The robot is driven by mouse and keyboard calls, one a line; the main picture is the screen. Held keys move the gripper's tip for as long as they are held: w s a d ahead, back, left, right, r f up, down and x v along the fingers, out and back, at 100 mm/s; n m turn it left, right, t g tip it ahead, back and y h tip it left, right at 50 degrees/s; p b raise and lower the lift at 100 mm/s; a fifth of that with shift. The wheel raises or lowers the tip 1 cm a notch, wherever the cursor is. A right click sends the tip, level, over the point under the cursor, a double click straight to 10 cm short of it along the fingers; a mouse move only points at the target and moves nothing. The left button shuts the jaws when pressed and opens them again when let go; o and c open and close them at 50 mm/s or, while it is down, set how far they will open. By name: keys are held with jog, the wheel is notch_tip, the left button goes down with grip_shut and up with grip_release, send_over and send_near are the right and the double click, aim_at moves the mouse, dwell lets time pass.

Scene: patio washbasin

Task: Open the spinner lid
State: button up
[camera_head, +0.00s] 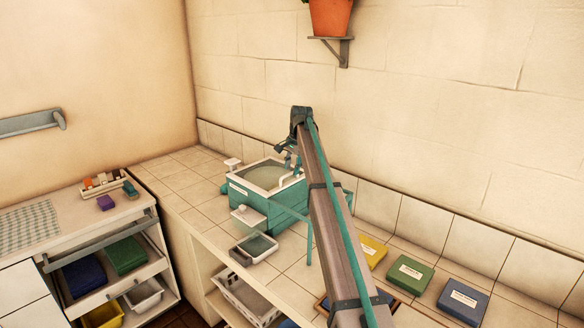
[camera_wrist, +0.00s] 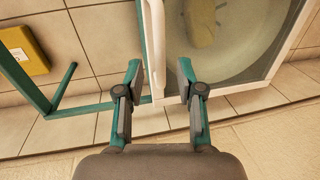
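The teal spinner (camera_head: 270,212) stands on the tiled counter against the wall. Its lid (camera_head: 266,177), a clear pane in a pale frame, lies flat over the top and looks closed. A white bar handle (camera_wrist: 156,40) runs along one edge of the lid. My gripper (camera_head: 291,160) is over the lid's wall side. In the wrist view my gripper (camera_wrist: 159,80) is open, with one finger on each side of the handle's line. I cannot tell whether a finger touches it. A blurred yellow shape (camera_wrist: 202,22) shows through the pane. My arm hides part of the spinner's right side in the head view.
A small tray (camera_head: 254,248) sits in front of the spinner. Yellow (camera_head: 372,251), green (camera_head: 410,275) and blue (camera_head: 463,301) boxes lie along the counter to the right. A potted plant (camera_head: 330,17) hangs on a wall bracket above. Bare counter lies left of the spinner.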

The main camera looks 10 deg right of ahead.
jog(key=shift+w+a+f, duration=0.1)
jog(key=shift+f, duration=0.45)
grip_shut()
